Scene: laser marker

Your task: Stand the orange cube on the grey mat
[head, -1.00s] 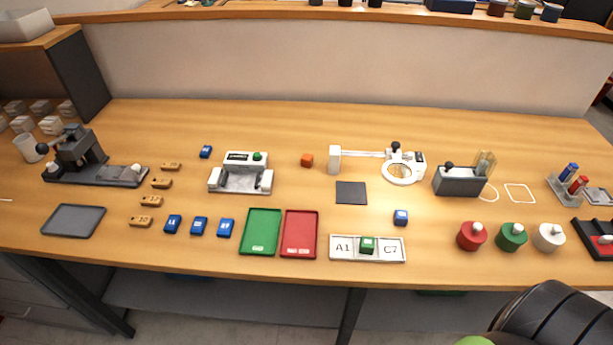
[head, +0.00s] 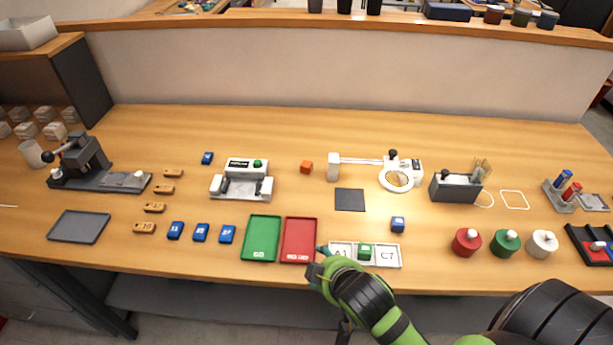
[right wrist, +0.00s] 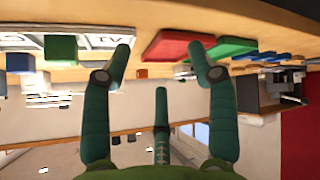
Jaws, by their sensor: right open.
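The small orange cube (head: 306,167) sits on the table behind the red tray, left of the white ring-shaped device. The flat dark grey mat (head: 350,200) lies bare on the table, in front and to the right of the cube. My right gripper (head: 320,267) is at the table's front edge, near the red tray and the A1–C7 plate, well short of the cube. In the right wrist view its green fingers (right wrist: 160,62) are spread with nothing between them. A small orange block (right wrist: 142,73) beyond them looks like the cube. My left gripper is not in view.
The red tray (head: 300,240) and white labelled plate (head: 386,255) with a green block (head: 364,251) lie near the gripper. A blue cube (head: 398,224) sits right of the mat. A white ring device (head: 397,179) stands behind the mat. Table between cube and mat is clear.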

